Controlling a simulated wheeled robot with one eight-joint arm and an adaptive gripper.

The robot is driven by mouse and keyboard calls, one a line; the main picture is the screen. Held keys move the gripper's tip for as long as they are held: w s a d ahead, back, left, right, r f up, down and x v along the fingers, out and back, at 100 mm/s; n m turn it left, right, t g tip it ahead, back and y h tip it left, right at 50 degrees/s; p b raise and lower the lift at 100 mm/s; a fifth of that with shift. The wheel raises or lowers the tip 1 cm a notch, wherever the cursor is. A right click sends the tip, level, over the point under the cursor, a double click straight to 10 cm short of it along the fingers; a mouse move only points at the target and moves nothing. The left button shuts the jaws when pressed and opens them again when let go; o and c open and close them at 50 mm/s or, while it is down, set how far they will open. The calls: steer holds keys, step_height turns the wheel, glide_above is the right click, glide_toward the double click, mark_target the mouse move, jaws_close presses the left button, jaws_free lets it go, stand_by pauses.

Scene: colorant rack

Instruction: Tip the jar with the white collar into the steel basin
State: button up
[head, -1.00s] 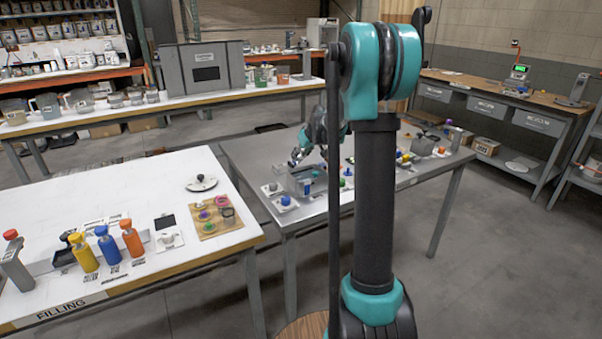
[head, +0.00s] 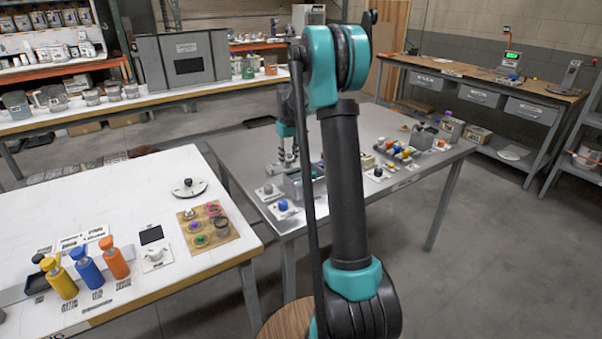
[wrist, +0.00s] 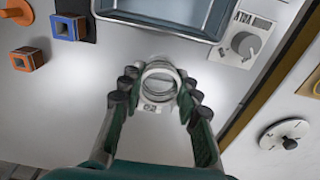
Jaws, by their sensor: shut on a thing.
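My gripper (wrist: 156,88) shows in the wrist view with its dark-padded fingers closed around a round, clear jar (wrist: 160,70) with a pale rim. The jar is seen from above, close to upright; whether it touches the table is unclear. The steel basin (wrist: 201,32) is ahead of the jar, at the top of the wrist view, and partly cut off. In the head view my gripper (head: 284,158) is over the steel table, beside the grey basin (head: 319,184); the jar is too small to make out there.
A dial (wrist: 243,43) sits right of the basin. Blue and orange square fittings (wrist: 68,28) stand to the left. In the head view, a white table (head: 120,215) with colored bottles (head: 88,270) is at the left. Bare steel tabletop surrounds the jar.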

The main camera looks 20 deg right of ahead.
steer(key=shift+w, duration=0.1)
steer(key=shift+r, duration=2.6)
